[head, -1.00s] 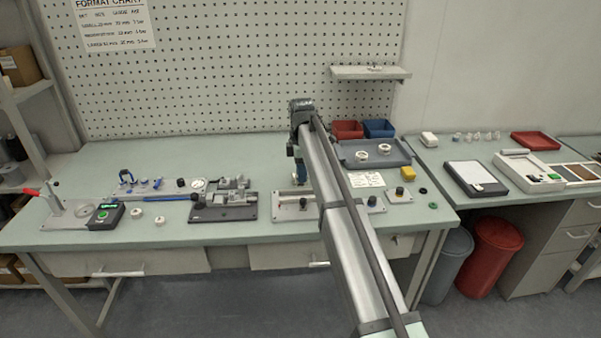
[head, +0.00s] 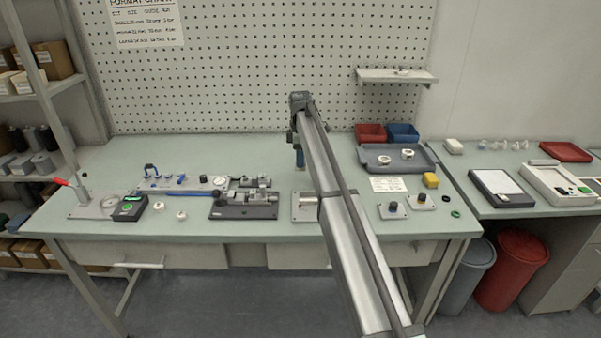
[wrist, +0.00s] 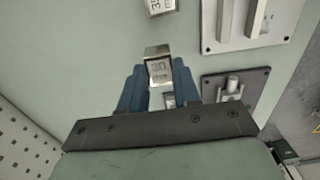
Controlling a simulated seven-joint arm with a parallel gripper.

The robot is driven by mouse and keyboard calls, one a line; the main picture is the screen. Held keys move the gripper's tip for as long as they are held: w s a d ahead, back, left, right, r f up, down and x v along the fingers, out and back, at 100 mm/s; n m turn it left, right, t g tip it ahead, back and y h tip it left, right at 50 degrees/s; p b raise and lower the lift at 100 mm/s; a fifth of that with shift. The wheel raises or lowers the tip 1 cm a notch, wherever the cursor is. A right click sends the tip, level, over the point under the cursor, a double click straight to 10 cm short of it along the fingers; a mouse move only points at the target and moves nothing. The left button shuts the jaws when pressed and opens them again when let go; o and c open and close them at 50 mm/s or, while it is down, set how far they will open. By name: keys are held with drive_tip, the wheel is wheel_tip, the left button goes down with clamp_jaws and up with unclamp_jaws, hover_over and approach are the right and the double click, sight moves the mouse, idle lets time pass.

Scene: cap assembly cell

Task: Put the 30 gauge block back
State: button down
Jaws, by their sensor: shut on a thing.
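The 30 gauge block (wrist: 159,72) is a small metallic block with "30" marked on its face, in the wrist view. My gripper (wrist: 160,82) is shut on it, with one blue finger on each side. In the head view my gripper (head: 299,157) is over the back middle of the bench, and the block cannot be made out there. A second marked metal block (wrist: 161,6) is ahead of the held one in the wrist view, cut off by the frame edge. Its marking is not fully readable.
A light plate with two metal bars (wrist: 226,42) and a dark plate with a post (wrist: 232,84) are to the right in the wrist view. In the head view a dark fixture (head: 243,211) is left of my arm, and a grey tray (head: 375,165) is right.

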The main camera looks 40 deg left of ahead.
sight(300, 170)
drive_tip(key=shift+f, duration=2.75)
drive_tip(key=shift+f, duration=0.1)
drive_tip(key=c, duration=0.8)
unclamp_jaws()
wheel_tip(300, 170, up, 12)
drive_tip(key=shift+r, duration=0.15)
